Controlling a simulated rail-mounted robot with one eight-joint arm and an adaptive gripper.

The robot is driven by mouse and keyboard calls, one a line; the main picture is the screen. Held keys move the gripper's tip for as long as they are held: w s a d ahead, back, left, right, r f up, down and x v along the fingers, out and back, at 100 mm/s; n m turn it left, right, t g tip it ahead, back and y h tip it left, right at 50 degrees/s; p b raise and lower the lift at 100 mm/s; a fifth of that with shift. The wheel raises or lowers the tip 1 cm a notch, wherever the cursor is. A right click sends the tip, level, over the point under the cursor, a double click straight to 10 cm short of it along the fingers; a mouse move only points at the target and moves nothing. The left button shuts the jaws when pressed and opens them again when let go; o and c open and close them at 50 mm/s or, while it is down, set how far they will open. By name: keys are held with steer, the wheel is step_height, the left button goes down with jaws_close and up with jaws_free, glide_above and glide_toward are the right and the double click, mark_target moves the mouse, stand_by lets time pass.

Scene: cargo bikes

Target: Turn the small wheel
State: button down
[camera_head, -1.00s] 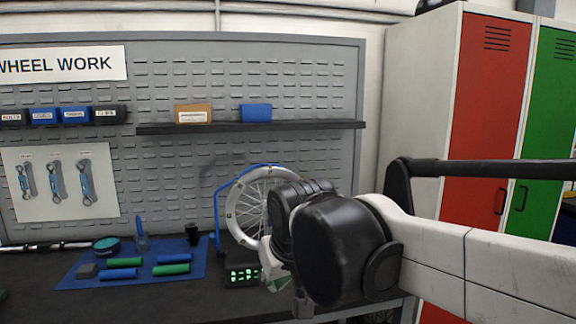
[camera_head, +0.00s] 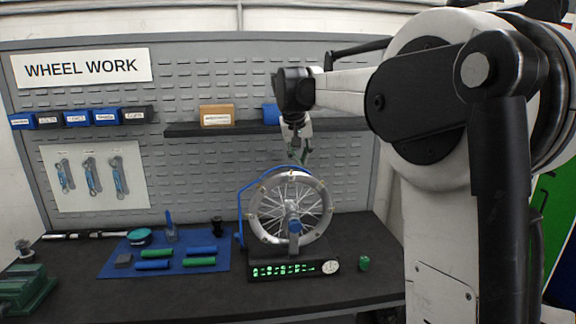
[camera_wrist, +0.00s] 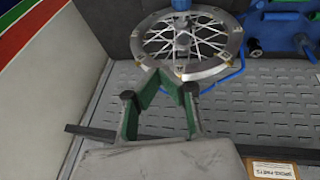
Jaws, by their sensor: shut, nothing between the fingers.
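The small wheel (camera_head: 257,222) stands upright in a blue truing stand on the bench, with a silver rim, white spokes and a blue hub part at its centre. It also shows in the wrist view (camera_wrist: 214,67), just beyond my fingers. My gripper (camera_head: 304,162) is shut and empty, pointing down close above the top of the rim. In the wrist view, the green fingers (camera_wrist: 163,77) meet in front of the near edge of the rim. I cannot tell whether they touch it.
A lit green display (camera_head: 283,270) and a dial sit at the stand's foot. A small green object (camera_head: 364,263) is to their right. A blue mat (camera_head: 127,268) with tools lies left. A shelf (camera_head: 190,130) with boxes runs behind my gripper.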

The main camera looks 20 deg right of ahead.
steer(key=w+d+r+p, duration=0.1)
steer(key=w+d+p, duration=0.2)
steer(key=w+d, duration=0.25)
steer(key=p, duration=0.2)
glide_toward(321, 182)
steer(key=shift+m+g+h, duration=0.3)
steer(key=shift+g, duration=0.1)
steer(key=w+f, duration=0.2)
steer(key=w, duration=0.1)
steer(key=shift+w+a+f, duration=0.1)
steer(key=shift+a+f, duration=0.25)
steer(key=shift+a, duration=0.05)
steer(key=d+f, duration=0.1)
steer(key=d+f+p, duration=0.1)
steer(key=shift+s+d+f, duration=0.1)
steer(key=shift+s+f, duration=0.15)
steer(key=shift+s+d+f, duration=0.1)
steer(key=shift+d+f, duration=0.25)
steer(key=shift+f, duration=0.15)
steer(key=shift+f, duration=0.1)
